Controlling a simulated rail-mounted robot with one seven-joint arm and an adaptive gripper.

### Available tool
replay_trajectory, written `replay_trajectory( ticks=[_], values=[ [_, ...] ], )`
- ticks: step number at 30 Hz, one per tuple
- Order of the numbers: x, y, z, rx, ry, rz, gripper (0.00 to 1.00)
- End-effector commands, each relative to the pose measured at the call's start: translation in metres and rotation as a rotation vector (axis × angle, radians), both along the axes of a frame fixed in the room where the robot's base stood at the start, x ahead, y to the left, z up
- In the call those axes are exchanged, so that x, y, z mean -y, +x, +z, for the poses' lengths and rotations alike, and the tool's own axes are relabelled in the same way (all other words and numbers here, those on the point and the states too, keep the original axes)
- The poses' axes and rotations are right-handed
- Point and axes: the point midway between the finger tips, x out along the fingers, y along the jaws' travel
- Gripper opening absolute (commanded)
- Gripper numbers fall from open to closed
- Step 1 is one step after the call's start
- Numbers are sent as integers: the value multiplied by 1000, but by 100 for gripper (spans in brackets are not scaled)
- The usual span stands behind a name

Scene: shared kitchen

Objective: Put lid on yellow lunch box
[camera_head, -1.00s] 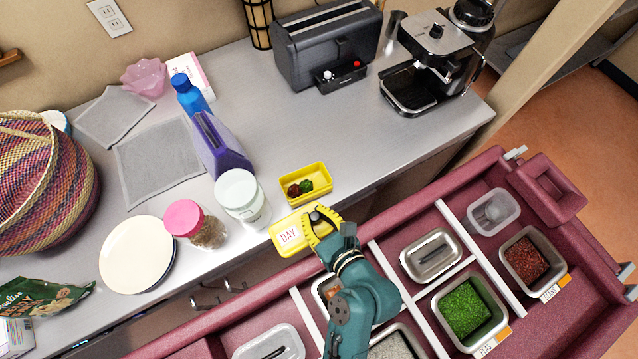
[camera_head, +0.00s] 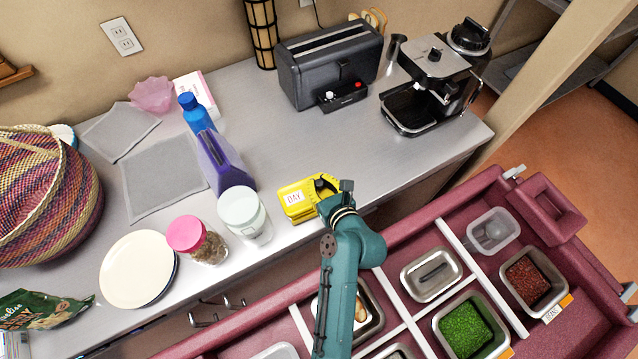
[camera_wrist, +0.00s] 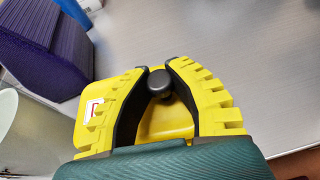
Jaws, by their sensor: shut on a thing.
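My gripper (camera_head: 325,184) is shut on the dark round knob of the lid. In the wrist view, the yellow fingers of my gripper (camera_wrist: 157,84) close around the knob (camera_wrist: 158,82), and the lid (camera_wrist: 165,118) lies beneath them. I cannot tell whether the lid rests on the box or hovers just above it.
A white-lidded jar (camera_head: 243,213) and a purple container (camera_head: 226,162) stand left of the lid. A pink-lidded jar (camera_head: 197,239) is farther left. The toaster (camera_head: 328,70) and coffee machine (camera_head: 435,80) are behind. The counter right of the lid is clear. A maroon cart (camera_head: 405,243) with bins is in front.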

Motion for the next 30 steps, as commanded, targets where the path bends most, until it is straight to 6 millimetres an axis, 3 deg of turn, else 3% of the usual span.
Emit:
replay_trajectory(
  ticks=[21,22,25,30],
  values=[
    [0,1,-11,4,0,-1,0],
    [0,0,-12,3,0,-1,23],
    [0,0,-12,3,0,-1,43],
    [0,0,-12,3,0,-1,43]
  ],
)
